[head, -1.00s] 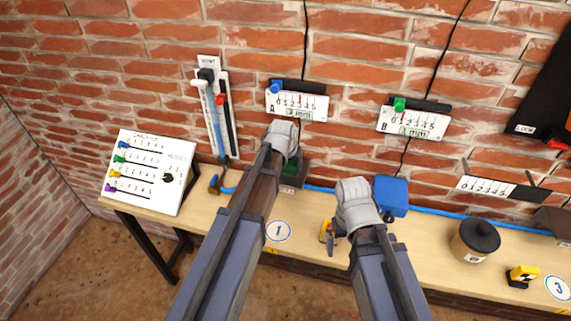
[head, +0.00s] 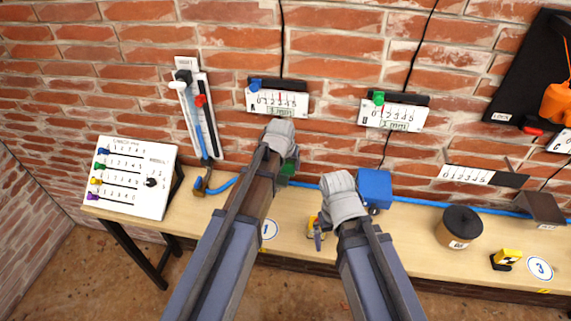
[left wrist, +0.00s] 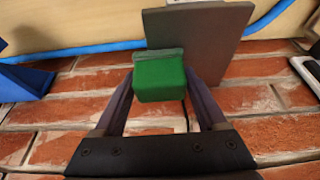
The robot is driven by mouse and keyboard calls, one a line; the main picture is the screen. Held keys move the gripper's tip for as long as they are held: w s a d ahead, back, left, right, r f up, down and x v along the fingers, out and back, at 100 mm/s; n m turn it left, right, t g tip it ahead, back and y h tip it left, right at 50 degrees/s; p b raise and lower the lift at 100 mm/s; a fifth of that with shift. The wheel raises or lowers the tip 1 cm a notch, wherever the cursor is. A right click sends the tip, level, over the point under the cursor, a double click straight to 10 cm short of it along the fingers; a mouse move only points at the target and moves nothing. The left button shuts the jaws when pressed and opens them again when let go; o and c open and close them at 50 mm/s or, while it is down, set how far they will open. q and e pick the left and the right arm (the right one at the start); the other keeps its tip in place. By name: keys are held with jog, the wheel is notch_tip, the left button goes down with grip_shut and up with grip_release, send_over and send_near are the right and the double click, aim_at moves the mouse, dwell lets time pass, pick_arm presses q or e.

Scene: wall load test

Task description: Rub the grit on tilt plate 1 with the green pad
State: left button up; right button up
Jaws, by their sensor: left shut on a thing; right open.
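My left gripper (left wrist: 160,80) is shut on the green pad (left wrist: 159,84), which sits between its two fingers in the left wrist view. A dark grey tilted plate (left wrist: 215,30) stands right behind the pad there; I cannot tell whether they touch. No grit can be made out on it. In the head view my left arm hides most of the plate, and a bit of green (head: 288,168) shows beside the left gripper. The round "1" label (head: 268,229) lies on the bench, partly covered by that arm. My right gripper (head: 318,232) is open over the bench.
A yellow item (head: 313,223) is close to my right gripper. A blue box (head: 375,188) and a lidded pot (head: 459,229) stand to the right. A blue hose (head: 410,202) runs along the wall. A white slider panel (head: 130,177) stands at left.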

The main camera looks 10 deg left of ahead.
pick_arm(q)
jog(key=shift+a, duration=0.15)
jog(key=shift+a+f, duration=0.1)
jog(key=shift+a, duration=1.9)
jog(key=shift+w+a, duration=0.15)
jog(key=shift+a, duration=1.95)
jog(key=shift+r, duration=0.2)
notch_tip(320, 180, up, 6)
jog(key=p, duration=0.6)
jog(key=shift+f, duration=0.1)
